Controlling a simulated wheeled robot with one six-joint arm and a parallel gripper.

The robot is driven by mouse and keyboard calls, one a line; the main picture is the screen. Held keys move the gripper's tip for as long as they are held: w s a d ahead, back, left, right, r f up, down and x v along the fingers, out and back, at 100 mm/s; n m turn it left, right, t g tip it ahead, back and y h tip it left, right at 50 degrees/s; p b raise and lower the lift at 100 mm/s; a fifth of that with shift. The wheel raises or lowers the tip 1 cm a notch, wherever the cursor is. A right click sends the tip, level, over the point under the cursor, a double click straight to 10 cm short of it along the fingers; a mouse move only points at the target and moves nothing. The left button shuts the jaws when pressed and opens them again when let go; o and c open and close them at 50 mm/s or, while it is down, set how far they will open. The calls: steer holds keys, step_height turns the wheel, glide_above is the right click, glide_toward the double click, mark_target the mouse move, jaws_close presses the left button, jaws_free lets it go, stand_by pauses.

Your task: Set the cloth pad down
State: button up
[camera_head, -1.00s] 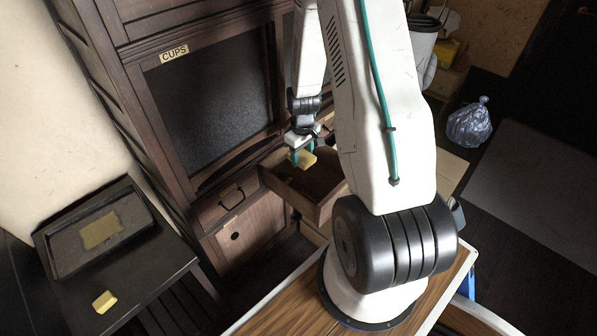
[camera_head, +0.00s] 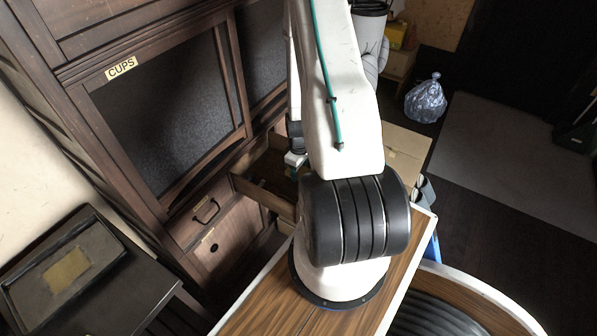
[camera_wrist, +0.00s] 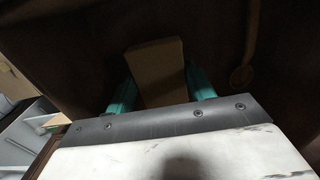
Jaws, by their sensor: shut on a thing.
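The cloth pad (camera_wrist: 161,66) shows in the wrist view as a dim tan block between the two teal fingers of my gripper (camera_wrist: 160,88). My gripper is shut on it. In the head view my gripper (camera_head: 295,164) is partly behind my arm, at the open wooden drawer (camera_head: 246,187) of the dark cabinet. The pad cannot be made out there. The wrist view is dark, and I cannot tell whether the pad touches anything.
A dark cabinet (camera_head: 60,75) labelled CUPS stands behind the drawer. At the left, a black table (camera_head: 122,302) bears a shallow tray (camera_head: 105,257) with a tan patch (camera_head: 66,270). A bagged bundle (camera_head: 425,102) lies on the floor at the right.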

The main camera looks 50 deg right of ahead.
steer(key=shift+f, duration=0.6)
steer(key=o, duration=0.9)
steer(key=shift+f, duration=0.15)
steer(key=shift+o, duration=0.2)
